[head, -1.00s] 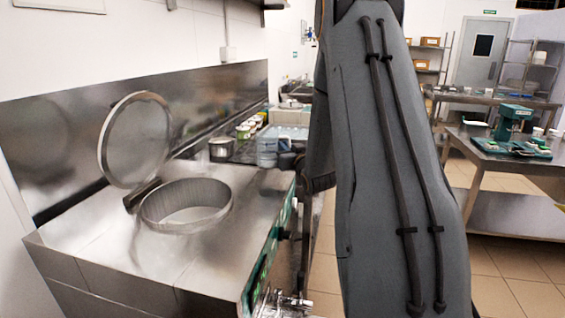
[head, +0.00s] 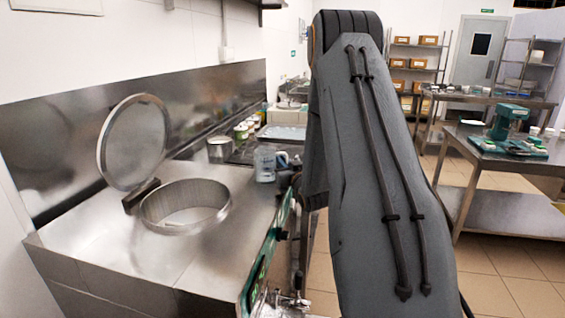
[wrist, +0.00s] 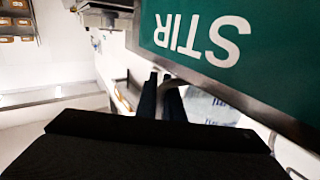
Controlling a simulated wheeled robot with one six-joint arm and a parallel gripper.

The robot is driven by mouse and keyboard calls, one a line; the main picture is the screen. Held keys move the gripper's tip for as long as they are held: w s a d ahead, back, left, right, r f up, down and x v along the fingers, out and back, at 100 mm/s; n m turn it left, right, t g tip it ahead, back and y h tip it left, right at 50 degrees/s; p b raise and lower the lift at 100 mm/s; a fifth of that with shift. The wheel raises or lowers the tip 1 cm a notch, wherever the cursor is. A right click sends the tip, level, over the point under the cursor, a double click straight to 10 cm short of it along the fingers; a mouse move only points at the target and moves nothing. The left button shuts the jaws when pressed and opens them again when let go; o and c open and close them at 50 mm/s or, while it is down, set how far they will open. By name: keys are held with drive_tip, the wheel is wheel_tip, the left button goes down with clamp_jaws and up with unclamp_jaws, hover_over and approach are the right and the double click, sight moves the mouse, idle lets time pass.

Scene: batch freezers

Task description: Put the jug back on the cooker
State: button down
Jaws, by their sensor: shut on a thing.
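The jug (head: 265,165) is clear and bluish, upright in the head view near the right edge of the steel cooker (head: 95,250). My gripper (head: 288,168) is at its right side, small and partly hidden by my arm. In the wrist view the dark fingers of my gripper (wrist: 161,97) are closed around the handle of the jug (wrist: 212,108), whose blue markings show. I cannot tell whether its base touches the surface. The cooker's round lid (head: 134,143) stands open behind its round opening (head: 186,206).
A green panel reading "STIR" (wrist: 215,30) is close to the jug in the wrist view. A metal pot (head: 220,150) and several small tubs (head: 243,131) stand behind the jug. Bare steel lies left of the jug. A steel table (head: 505,160) stands at the right.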

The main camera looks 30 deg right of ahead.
drive_tip(key=c, duration=1.9)
unclamp_jaws()
drive_tip(key=shift+r, duration=0.25)
drive_tip(key=s+a+b, duration=0.2)
drive_tip(key=s+b, duration=0.1)
drive_tip(key=s, duration=0.8)
drive_tip(key=shift+s+a, duration=0.15)
drive_tip(key=shift+s, duration=0.25)
drive_tip(key=shift+f, duration=0.1)
